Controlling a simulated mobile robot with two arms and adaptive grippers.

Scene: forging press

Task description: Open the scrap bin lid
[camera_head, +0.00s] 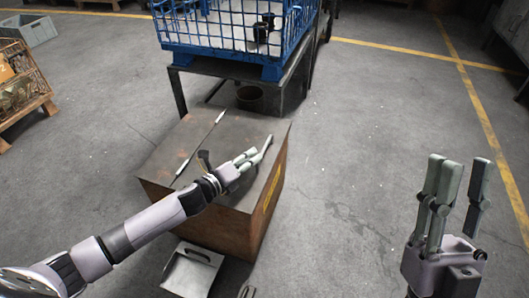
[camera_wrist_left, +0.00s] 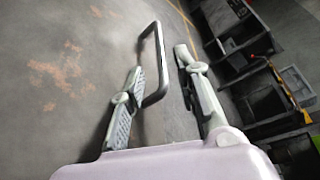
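The scrap bin (camera_head: 220,228) is a brown, rusty box on the floor, with a yellow marking on its right side. Its lid (camera_head: 190,133) is a flat dark top and lies closed. My left gripper (camera_head: 254,158) is low over the right part of the lid with its fingers apart. The left wrist view shows a dark U-shaped handle (camera_wrist_left: 162,62) by the fingertips of my left gripper (camera_wrist_left: 162,80); its bar lies between the fingers, nearer the left one. Contact cannot be told. My right gripper (camera_head: 459,185) is open and empty, over the floor at the right.
A blue wire crate (camera_head: 235,25) stands on a dark table behind the bin, with a dark bucket (camera_head: 250,98) below. A wooden crate (camera_head: 22,80) stands far left. Floor right of the bin is free.

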